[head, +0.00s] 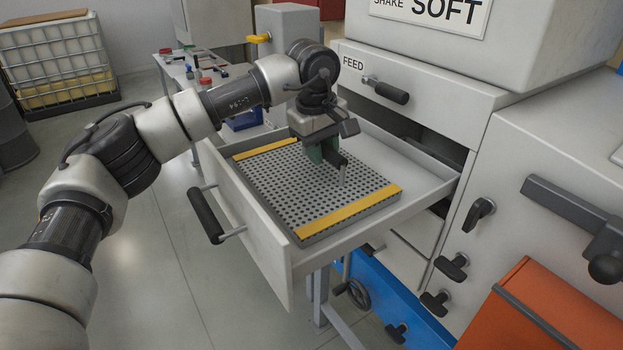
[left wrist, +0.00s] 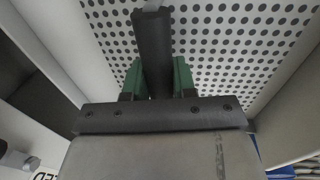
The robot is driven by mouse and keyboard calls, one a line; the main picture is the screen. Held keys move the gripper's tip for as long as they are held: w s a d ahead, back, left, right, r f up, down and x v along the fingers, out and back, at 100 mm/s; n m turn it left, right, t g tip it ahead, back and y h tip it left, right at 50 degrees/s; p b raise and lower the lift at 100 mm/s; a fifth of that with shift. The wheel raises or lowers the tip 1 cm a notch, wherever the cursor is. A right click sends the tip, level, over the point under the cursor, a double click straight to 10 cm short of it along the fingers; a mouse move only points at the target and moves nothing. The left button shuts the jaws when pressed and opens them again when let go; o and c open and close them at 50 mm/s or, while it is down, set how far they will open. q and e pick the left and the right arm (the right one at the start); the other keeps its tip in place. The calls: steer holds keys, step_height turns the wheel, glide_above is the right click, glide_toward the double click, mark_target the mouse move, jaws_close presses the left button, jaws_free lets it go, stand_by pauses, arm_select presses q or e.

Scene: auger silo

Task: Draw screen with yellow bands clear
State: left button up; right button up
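The screen (head: 300,190) is a grey perforated plate with a yellow band (head: 348,212) at its near edge and another (head: 265,149) at its far edge. It lies within the pulled-out drawer (head: 277,262). Its black bar handle (head: 340,160) stands on a post above the plate. My left gripper (head: 325,153) points down over the screen, its green fingers on both sides of the handle. In the left wrist view the handle (left wrist: 153,45) runs between the fingers, which appear closed against it. Whether the screen touches the drawer floor is hidden. My right gripper is not in view.
The drawer's walls surround the screen. The FEED front (head: 415,92) and the machine housing (head: 500,45) rise behind right. An orange box (head: 520,310) stands at lower right. A small table (head: 200,68) with parts is at the back. The floor at left is open.

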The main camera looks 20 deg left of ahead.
arm_select(q)
jaws_close()
steer(key=shift+r, duration=0.1)
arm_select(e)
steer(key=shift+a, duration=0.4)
arm_select(q)
steer(key=shift+w+r, duration=0.1)
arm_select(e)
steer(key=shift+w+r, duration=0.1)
arm_select(q)
steer(key=shift+r+p, duration=0.3)
steer(key=shift+p, duration=0.05)
steer(key=shift+r, duration=0.15)
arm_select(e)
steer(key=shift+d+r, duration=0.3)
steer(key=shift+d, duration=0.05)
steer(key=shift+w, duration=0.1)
arm_select(q)
steer(key=shift+r, duration=0.1)
